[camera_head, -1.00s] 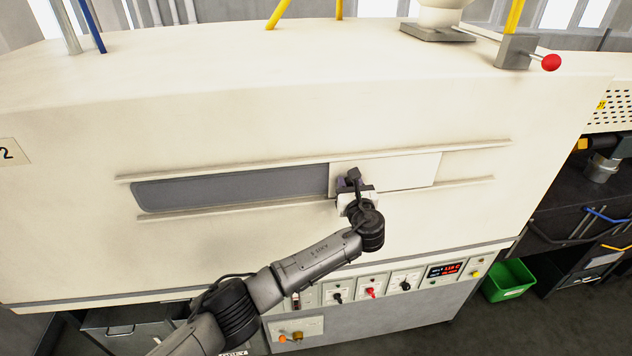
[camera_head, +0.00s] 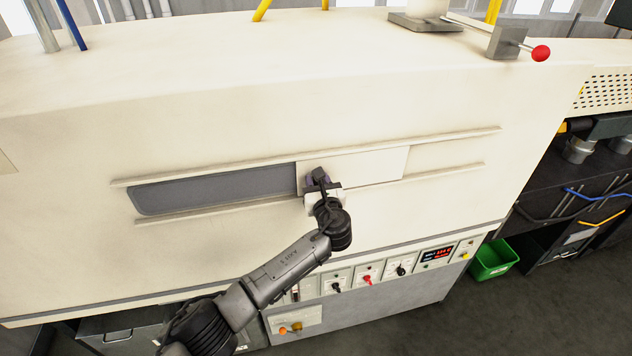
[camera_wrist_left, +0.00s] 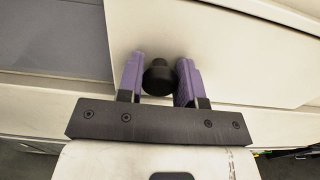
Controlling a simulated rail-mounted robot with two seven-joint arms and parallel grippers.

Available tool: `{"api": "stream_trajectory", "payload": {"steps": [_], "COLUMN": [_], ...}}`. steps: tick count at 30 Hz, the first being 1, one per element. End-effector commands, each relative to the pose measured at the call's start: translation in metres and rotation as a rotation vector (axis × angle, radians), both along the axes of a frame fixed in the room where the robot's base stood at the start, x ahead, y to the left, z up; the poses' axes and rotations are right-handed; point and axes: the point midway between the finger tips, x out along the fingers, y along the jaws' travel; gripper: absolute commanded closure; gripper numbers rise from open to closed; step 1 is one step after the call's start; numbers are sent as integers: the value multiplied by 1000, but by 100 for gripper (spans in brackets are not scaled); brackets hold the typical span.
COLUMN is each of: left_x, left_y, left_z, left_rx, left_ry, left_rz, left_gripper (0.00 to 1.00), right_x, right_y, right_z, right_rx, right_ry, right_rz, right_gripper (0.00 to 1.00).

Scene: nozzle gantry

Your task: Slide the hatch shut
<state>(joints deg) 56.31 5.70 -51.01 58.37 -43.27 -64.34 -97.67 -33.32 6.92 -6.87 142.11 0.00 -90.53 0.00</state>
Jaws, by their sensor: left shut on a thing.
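The hatch (camera_head: 365,166) is a pale sliding panel between two horizontal rails on the big cream cabinet. It also shows in the left wrist view (camera_wrist_left: 225,45). Left of it the grey opening (camera_head: 215,188) is uncovered. My left gripper (camera_head: 318,180) is at the left end of the hatch, and its purple fingers (camera_wrist_left: 160,77) are shut on a dark round knob (camera_wrist_left: 158,76) there. In the head view the gripper hides most of the knob. My right gripper is not in view.
The upper rail (camera_head: 440,142) and lower rail (camera_head: 445,172) run past the hatch on both sides. Below is a control panel (camera_head: 385,270) with knobs and a red display. A lever with a red ball (camera_head: 541,53) stands on top. A green bin (camera_head: 491,260) is at the lower right.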

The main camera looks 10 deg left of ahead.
Motion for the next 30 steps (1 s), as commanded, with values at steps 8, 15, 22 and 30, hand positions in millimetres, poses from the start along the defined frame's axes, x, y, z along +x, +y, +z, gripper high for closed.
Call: {"api": "stream_trajectory", "payload": {"steps": [8,15,22,30], "left_x": [0,0,-15,-58], "left_y": [2,1,-7,-28], "left_z": [1,1,-1,-2], "left_rx": [1,0,0,-2], "left_ry": [-2,-1,-1,-2], "left_rz": [7,5,2,1], "left_gripper": [42,42,42,42], "right_x": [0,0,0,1], "right_y": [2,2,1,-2], "right_z": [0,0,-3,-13], "right_rx": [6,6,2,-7], "right_ry": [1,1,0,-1], "right_rz": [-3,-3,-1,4], "right_gripper": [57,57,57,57]}}
